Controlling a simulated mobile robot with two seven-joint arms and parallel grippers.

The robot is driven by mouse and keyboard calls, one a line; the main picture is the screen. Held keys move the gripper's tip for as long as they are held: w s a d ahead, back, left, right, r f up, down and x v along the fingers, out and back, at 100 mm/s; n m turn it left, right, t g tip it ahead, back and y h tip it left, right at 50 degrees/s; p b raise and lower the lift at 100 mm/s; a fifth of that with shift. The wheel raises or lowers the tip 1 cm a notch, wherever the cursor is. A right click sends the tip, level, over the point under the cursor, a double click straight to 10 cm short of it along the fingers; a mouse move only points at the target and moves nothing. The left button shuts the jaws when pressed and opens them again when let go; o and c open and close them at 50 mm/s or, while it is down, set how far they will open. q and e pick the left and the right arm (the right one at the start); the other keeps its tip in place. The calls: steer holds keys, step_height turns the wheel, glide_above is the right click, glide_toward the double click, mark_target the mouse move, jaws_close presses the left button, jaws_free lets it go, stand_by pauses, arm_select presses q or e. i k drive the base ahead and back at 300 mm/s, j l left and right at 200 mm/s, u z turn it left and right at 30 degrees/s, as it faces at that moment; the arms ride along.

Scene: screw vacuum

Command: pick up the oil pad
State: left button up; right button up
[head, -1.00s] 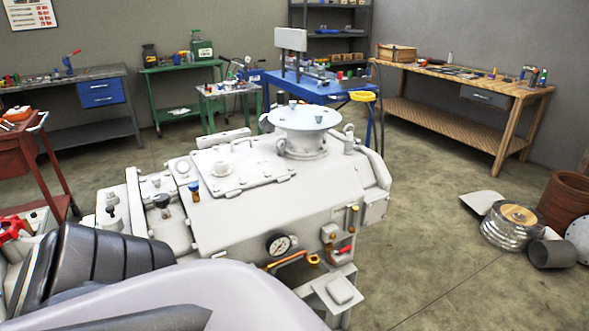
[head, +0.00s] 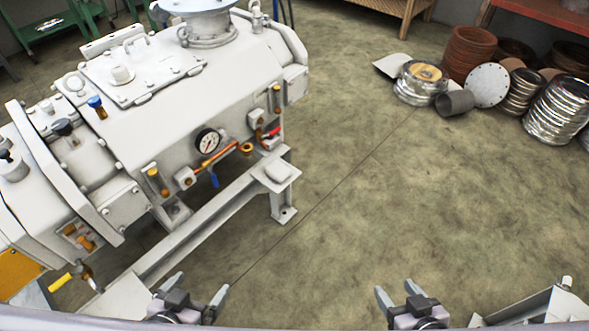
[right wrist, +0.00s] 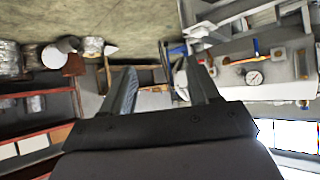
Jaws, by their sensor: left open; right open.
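A pale pad-like block (head: 279,172) lies on the end plate of the machine's steel base frame. I cannot tell for sure that it is the oil pad. My left gripper (head: 194,292) is open and empty at the bottom of the head view, below and left of the block, well apart from it. My right gripper (head: 396,290) is open and empty at the bottom, right of centre. Its two fingers (right wrist: 164,85) show spread apart in the right wrist view, with nothing clearly held.
The white vacuum machine (head: 150,125) with its gauge (head: 207,141) fills the left. A beam (head: 190,220) of its base runs in front. Clay pots (head: 468,52), metal coils (head: 556,105) and a grey pipe (head: 455,102) stand at the upper right. The middle floor is clear.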

mark_target(279, 172)
steer(key=i+u, duration=0.2)
steer(key=u, duration=0.2)
steer(key=i+l+u, duration=0.2)
steer(key=u, duration=0.2)
steer(key=i+l+u, duration=0.6)
steer(key=l+u, duration=0.15)
